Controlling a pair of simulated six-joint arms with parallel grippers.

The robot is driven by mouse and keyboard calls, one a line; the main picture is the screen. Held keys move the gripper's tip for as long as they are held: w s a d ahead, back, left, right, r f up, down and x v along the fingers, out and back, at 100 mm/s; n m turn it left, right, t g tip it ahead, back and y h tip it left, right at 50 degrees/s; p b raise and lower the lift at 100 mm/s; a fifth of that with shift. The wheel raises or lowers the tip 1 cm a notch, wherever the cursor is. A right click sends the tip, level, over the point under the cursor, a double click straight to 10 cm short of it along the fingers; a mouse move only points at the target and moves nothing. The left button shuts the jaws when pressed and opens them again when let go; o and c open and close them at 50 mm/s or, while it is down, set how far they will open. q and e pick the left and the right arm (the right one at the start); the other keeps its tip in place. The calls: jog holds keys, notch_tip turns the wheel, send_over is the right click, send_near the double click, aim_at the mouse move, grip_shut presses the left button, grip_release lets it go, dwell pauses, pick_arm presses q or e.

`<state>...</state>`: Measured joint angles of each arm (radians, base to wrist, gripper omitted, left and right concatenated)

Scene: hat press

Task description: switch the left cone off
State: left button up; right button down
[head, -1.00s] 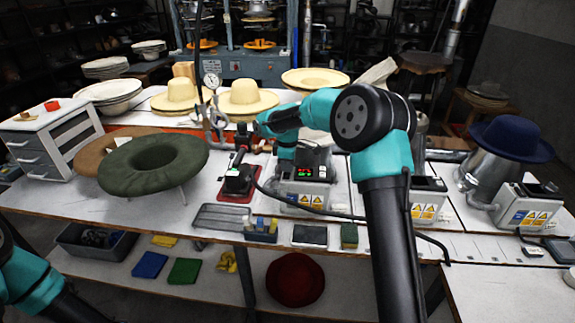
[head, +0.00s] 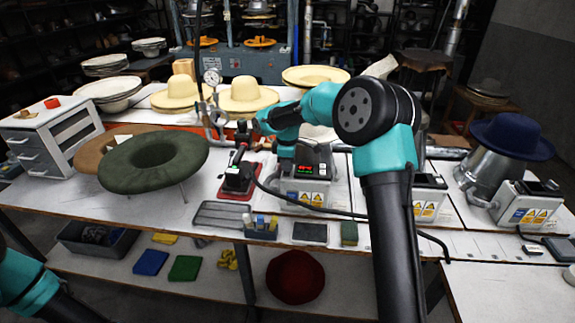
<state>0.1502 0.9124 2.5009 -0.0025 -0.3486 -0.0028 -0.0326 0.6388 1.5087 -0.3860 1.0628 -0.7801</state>
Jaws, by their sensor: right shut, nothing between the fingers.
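The left cone's control box (head: 305,190) stands mid-table, grey with yellow warning labels on its front. Its small display (head: 304,169) is lit red. The cone behind it is mostly hidden by my right arm. My right gripper (head: 287,168) points down at the left part of the box's top. It is shut and holds nothing; its fingertips are small and dark, and I cannot tell whether they touch the box. My left arm shows only at the lower left edge, with its gripper out of the picture.
A red-based iron (head: 238,178) stands close left of the box, with a dark cable running right. A green felt hat (head: 150,185) is at left. A blue hat (head: 512,138) sits on the right cone. A tool tray (head: 260,232) lies in front.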

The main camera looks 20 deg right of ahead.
dwell(0.3)
notch_tip(320, 180, up, 14)
jog(key=w+d, duration=0.1)
jog(key=shift+w, duration=0.3)
dwell(0.5)
